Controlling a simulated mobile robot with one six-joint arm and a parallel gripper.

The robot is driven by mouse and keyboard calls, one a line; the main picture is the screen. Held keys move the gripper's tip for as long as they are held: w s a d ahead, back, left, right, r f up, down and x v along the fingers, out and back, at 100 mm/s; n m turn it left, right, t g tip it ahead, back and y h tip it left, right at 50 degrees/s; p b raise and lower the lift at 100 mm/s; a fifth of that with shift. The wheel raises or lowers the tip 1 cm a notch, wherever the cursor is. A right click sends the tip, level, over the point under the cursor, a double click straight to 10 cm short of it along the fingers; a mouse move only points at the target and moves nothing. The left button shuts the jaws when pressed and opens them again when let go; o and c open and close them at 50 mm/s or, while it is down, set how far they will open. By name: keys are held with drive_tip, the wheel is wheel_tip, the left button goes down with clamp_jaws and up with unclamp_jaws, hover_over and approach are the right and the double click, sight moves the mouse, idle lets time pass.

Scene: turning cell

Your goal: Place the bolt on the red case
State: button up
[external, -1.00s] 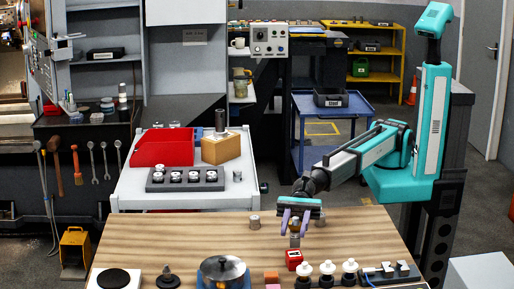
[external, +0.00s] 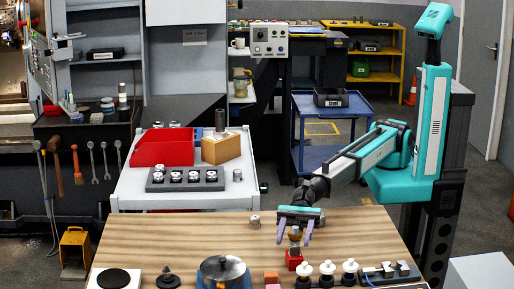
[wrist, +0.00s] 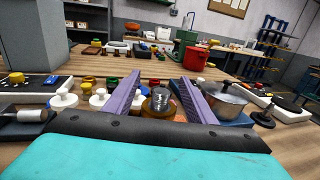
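The bolt, with a brass-coloured head (external: 295,231) and a grey shank, is upright over the red case (external: 294,259) near the table's front. Its lower end is at the top of the case; I cannot tell whether it touches. My gripper (external: 293,238) is around the bolt from above, purple fingers pointing down. In the wrist view the fingers (wrist: 160,92) are apart, with a gap on either side of the silver threaded shank (wrist: 161,97). The red case is hidden in the wrist view.
White-topped parts (external: 327,270) stand close right of the case, and an orange block (external: 271,277) is in front-left. A metal pot (external: 222,270) is further left. A small metal part (external: 255,220) stands behind. The table's middle left is clear.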

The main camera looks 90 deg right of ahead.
drive_tip(key=shift+r, duration=0.15)
drive_tip(key=b+v, duration=0.1)
drive_tip(key=v, duration=1.1)
idle(0.5)
idle(0.6)
